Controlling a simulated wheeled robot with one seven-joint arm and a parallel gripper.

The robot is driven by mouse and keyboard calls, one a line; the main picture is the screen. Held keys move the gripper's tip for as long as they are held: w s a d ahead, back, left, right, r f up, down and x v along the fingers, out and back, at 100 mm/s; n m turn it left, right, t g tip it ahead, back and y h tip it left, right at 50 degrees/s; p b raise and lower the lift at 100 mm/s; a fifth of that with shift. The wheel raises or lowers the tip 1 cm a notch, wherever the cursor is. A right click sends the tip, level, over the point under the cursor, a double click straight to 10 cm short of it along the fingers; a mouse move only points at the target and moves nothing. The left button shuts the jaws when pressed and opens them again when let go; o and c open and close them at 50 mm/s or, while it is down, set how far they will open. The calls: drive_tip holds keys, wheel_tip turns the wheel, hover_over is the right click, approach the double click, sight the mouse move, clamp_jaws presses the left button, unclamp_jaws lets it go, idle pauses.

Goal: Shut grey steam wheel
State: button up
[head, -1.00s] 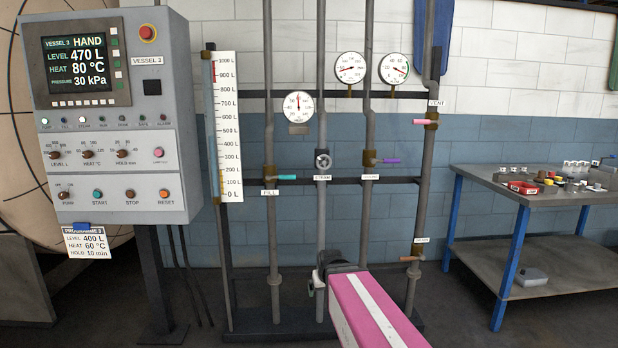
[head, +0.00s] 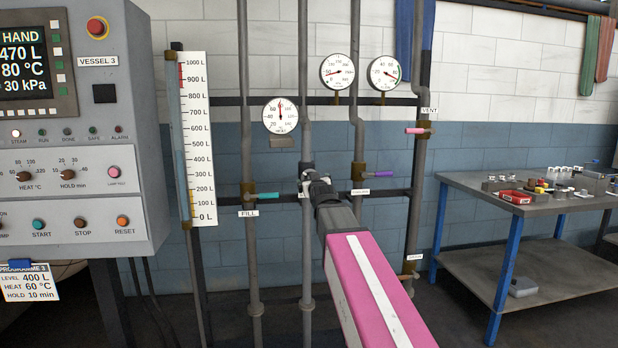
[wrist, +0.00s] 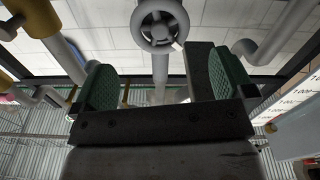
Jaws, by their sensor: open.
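The grey steam wheel (wrist: 160,24) is a round handwheel on a grey vertical pipe. It shows at the top middle of the wrist view, beyond the fingertips and roughly centred between them. My gripper (wrist: 163,82) is open, its two green pads wide apart, with nothing between them but the pipe seen further back. In the head view my gripper (head: 308,180) is at the steam pipe (head: 305,130) and hides the wheel and its label. I cannot tell whether any part of it touches the wheel.
The teal fill lever (head: 268,195) is close on the left and the purple lever (head: 367,174) close on the right. A pink vent lever (head: 416,131) is further right. Gauges (head: 281,115) hang above. The control panel (head: 130,200) stands left, a workbench (head: 475,190) right.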

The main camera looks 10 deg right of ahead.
drive_tip(key=w, duration=1)
drive_tip(key=shift+w+f, duration=0.1)
drive_tip(key=c, duration=0.9)
